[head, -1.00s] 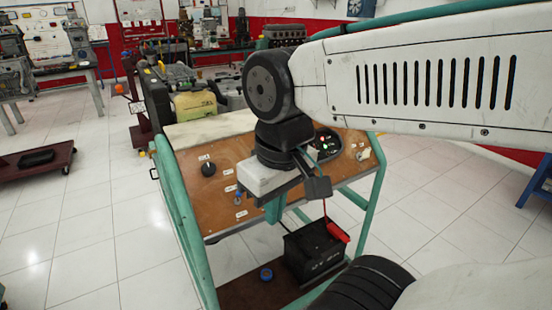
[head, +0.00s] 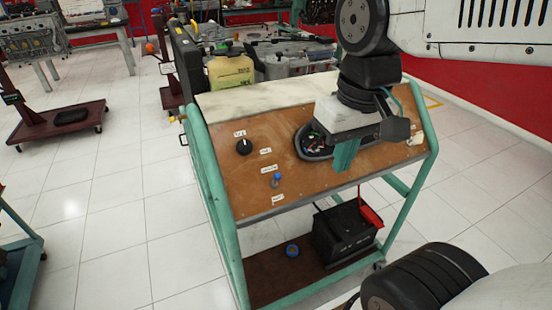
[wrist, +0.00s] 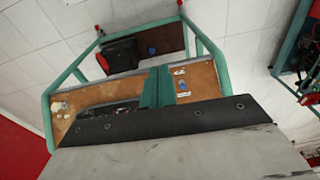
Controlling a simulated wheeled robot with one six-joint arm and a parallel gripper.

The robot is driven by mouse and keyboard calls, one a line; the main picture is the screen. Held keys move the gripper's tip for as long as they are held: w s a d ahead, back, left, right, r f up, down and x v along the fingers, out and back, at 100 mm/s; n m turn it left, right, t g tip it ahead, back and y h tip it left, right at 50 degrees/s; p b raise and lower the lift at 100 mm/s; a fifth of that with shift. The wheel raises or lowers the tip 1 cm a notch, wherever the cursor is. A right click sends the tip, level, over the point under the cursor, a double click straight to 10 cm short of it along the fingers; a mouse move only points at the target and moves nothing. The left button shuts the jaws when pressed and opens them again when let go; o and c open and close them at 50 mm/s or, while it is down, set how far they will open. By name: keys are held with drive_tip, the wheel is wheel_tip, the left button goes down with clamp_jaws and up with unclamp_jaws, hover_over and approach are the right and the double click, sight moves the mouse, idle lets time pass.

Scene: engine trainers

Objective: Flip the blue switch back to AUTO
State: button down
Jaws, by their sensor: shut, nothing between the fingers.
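The blue switch (head: 276,180) is a small blue-tipped lever on the brown sloping panel (head: 240,185) of a teal-framed trainer. White labels sit above and below it, too small to read. I cannot tell which label it points to. My gripper (head: 344,158) has teal fingers, shut and empty. In the head view it is to the right of the switch, in front of the oval gauge cluster and partly hiding it. In the wrist view the shut fingers (wrist: 157,88) show just left of the blue switch (wrist: 182,86), with a gap between them.
A black knob (head: 243,147) is up and left of the switch. Below the panel, a black battery (head: 343,236) with a red clamp (head: 371,216) and a blue round thing (head: 291,250) sit on the lower shelf. A yellow container (head: 231,71) stands behind. Floor to the left is open.

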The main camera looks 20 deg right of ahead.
drive_tip(key=w+a+f+m+g+y, duration=0.1)
drive_tip(key=w+f+g, duration=0.1)
drive_tip(key=w, duration=2.3)
drive_tip(key=shift+w+f+g, duration=0.15)
drive_tip(key=shift+f+g, duration=0.1)
drive_tip(key=shift+g, duration=0.35)
drive_tip(key=shift+a, duration=0.1)
hover_over(276, 160)
drive_tip(key=a, duration=0.1)
drive_tip(key=x, duration=0.3)
drive_tip(key=w+x, duration=0.1)
drive_tip(key=x, duration=0.5)
drive_tip(key=shift+w+d+f, duration=0.2)
drive_tip(key=shift+d+f, duration=0.05)
drive_tip(key=shift+d, duration=0.05)
drive_tip(key=s, duration=0.1)
drive_tip(key=f, duration=0.1)
drive_tip(key=s+f, duration=0.1)
drive_tip(key=shift+s+a, duration=0.25)
drive_tip(key=shift+s, duration=0.1)
drive_tip(key=shift+s+f, duration=0.2)
drive_tip(key=shift+s, duration=0.15)
